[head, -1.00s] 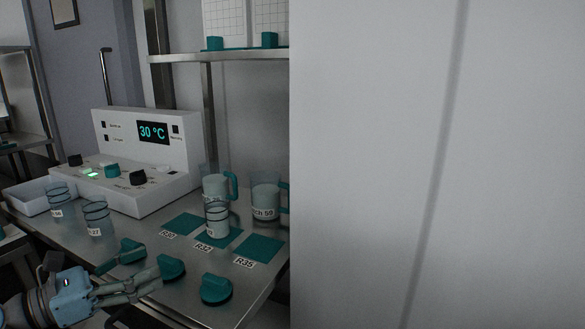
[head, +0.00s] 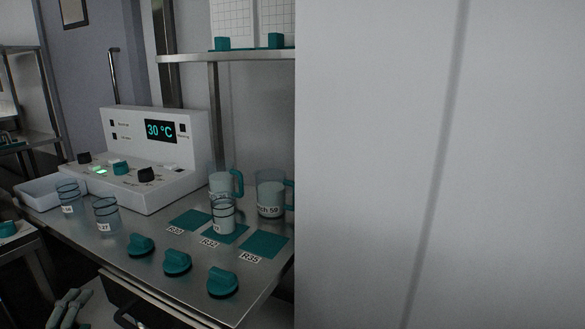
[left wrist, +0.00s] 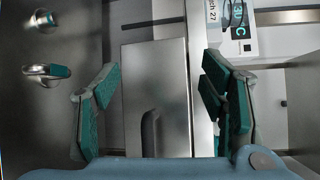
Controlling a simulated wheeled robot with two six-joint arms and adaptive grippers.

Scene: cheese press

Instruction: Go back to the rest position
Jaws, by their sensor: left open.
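My left gripper (head: 68,308) is low at the bottom left of the head view, in front of and below the bench edge, with only its fingers showing. In the left wrist view the gripper (left wrist: 160,105) has its two teal-padded fingers wide apart with nothing between them. Behind the gap are a grey metal panel and a dark handle (left wrist: 151,130). My right gripper is not in view.
The steel bench (head: 150,228) holds teal knobs (head: 177,262), clear jars (head: 106,215), jugs (head: 270,196), teal mats (head: 264,243) and a white control unit reading 30 °C (head: 150,165). A large pale surface (head: 440,160) fills the right half.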

